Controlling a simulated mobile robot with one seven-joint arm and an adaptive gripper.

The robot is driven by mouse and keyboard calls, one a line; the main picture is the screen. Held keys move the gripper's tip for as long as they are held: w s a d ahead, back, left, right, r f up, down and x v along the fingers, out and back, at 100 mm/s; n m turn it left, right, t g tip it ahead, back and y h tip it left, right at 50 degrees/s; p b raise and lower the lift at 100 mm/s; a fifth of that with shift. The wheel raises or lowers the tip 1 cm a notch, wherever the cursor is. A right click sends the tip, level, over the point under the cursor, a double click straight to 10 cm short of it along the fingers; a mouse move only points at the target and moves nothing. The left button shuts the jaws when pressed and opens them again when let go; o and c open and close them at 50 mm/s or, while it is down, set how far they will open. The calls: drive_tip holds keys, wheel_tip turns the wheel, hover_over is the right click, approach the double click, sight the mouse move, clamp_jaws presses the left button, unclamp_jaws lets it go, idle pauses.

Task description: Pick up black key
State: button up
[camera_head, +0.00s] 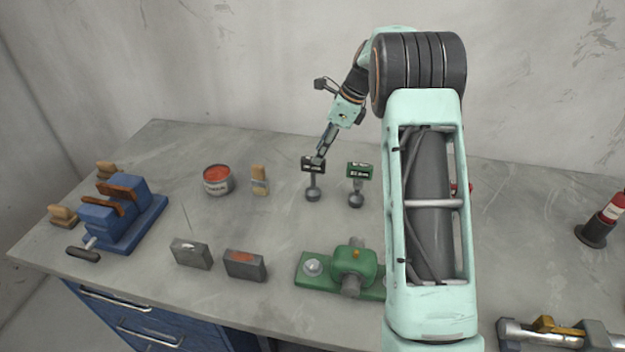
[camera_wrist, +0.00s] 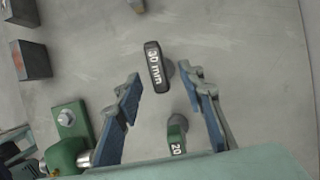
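The black key (camera_head: 313,166) stands on the workbench, with a dark flat head above a round grey foot. In the wrist view the black key (camera_wrist: 156,62) shows its label "30 mm" and lies in the gap between my fingertips. My gripper (camera_wrist: 161,75) is open, with one blue-grey finger on each side of the key and no visible contact. In the head view my gripper (camera_head: 321,153) hangs just above the key's head and partly overlaps it. How far the fingertips are above the key is hard to tell.
A green key (camera_head: 359,171) stands close to the right; it also shows between my fingers (camera_wrist: 177,135). A green device (camera_head: 352,266) sits in front. A red-topped can (camera_head: 217,180), a brush (camera_head: 260,180), two grey blocks (camera_head: 191,253) and a blue vise (camera_head: 122,214) are left.

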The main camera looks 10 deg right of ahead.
sight(313, 171)
drive_tip(key=shift+p+x, duration=0.55)
drive_tip(key=shift+x, duration=2.25)
drive_tip(key=shift+s+a, duration=0.1)
drive_tip(key=shift+s, duration=0.1)
drive_tip(key=shift+c, duration=0.3)
drive_tip(key=shift+r, duration=0.15)
clamp_jaws()
